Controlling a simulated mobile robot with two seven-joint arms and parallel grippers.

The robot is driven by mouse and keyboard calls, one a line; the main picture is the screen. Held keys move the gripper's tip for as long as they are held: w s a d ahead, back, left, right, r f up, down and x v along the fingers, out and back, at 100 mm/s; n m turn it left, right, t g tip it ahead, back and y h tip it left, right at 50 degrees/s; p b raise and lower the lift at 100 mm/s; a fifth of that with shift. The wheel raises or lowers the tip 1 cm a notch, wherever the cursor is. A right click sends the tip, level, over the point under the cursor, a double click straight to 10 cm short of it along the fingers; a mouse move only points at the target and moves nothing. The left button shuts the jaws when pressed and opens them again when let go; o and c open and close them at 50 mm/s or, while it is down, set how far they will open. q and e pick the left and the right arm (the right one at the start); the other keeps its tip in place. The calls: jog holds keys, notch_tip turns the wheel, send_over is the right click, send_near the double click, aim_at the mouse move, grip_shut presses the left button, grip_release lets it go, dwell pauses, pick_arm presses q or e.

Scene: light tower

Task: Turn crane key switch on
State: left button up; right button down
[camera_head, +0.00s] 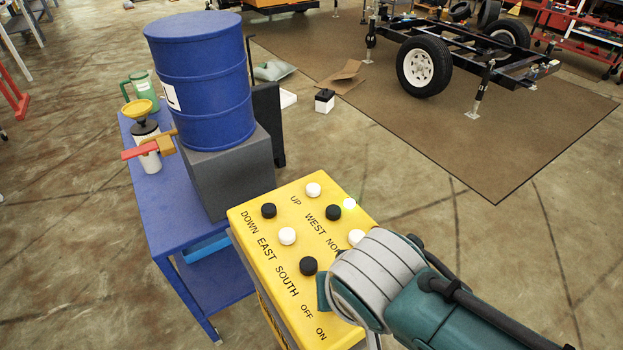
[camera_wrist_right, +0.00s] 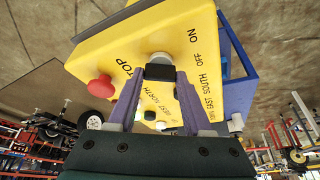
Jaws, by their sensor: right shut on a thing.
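The yellow crane control box (camera_head: 250,222) stands in the middle of the head view, with black and white buttons and printed labels including OFF and ON. My right arm covers the box's lower right part there, hiding the switch and my right fingers. In the right wrist view, the black key handle (camera_wrist_right: 160,73) sits on a pale round base near the ON and OFF labels. My right gripper (camera_wrist_right: 159,77) has its two purple fingers on either side of the handle and is shut on it. I cannot tell which label the key points to. My left gripper is not in view.
A red button (camera_wrist_right: 100,88) by the STOP label is close to my fingers. A small light (camera_head: 350,203) glows at the box's far edge. A blue table (camera_head: 150,205) with a blue drum (camera_head: 205,95) on a grey block stands left. Floor to the right is open.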

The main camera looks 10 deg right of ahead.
dwell(0.3)
jog(key=shift+c, duration=1.6)
grip_release()
jog(key=p+v, duration=0.3)
jog(key=v, duration=0.7)
jog(key=shift+a, duration=0.1)
